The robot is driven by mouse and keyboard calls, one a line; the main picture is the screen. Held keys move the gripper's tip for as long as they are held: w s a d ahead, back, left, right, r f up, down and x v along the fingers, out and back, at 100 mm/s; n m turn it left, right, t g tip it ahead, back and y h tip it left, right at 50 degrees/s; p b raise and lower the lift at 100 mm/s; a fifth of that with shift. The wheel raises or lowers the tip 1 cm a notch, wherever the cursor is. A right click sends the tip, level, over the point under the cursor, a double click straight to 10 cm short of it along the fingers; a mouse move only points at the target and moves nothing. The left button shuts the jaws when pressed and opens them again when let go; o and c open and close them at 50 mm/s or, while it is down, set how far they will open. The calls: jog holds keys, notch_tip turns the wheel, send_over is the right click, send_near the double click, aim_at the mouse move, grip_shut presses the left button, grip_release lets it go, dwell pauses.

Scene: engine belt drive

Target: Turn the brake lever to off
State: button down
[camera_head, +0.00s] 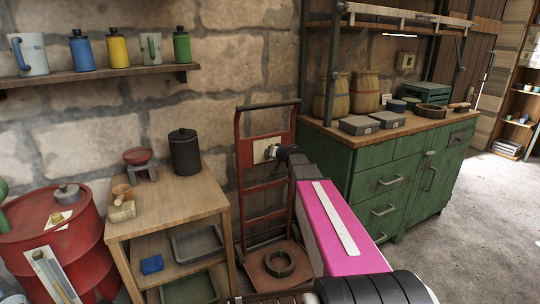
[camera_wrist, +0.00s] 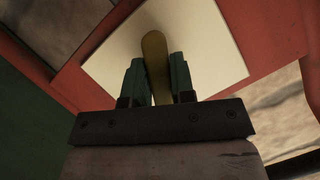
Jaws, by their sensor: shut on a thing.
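The brake lever (camera_wrist: 154,48) is a brass-coloured bar in front of a cream plate (camera_wrist: 218,62) in the wrist view. It stands nearly upright there, its top leaning slightly left. My gripper (camera_wrist: 155,80) is shut on the lever, one teal finger on each side. In the head view my gripper (camera_head: 274,153) is at the cream plate (camera_head: 259,150) on the red upright hand truck (camera_head: 239,150). There my gripper and arm hide the lever. No on or off marking is readable in either view.
A wooden side table (camera_head: 195,188) with a dark canister (camera_head: 184,154) stands left of the hand truck. A green cabinet (camera_head: 385,180) stands close on the right. A dark ring (camera_head: 280,264) lies on the truck's base plate. Open floor (camera_head: 475,225) is at the far right.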

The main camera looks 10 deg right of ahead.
jog(key=n+h, duration=0.2)
jog(key=n, duration=0.1)
jog(key=shift+d+n+t+h, duration=0.1)
jog(key=shift+n+t+h, duration=0.2)
jog(key=shift+n+t, duration=0.1)
dwell(0.4)
jog(key=c, duration=1)
grip_release()
jog(key=v, duration=1)
jog(key=shift+s+r, duration=0.2)
jog(key=shift+s, duration=0.15)
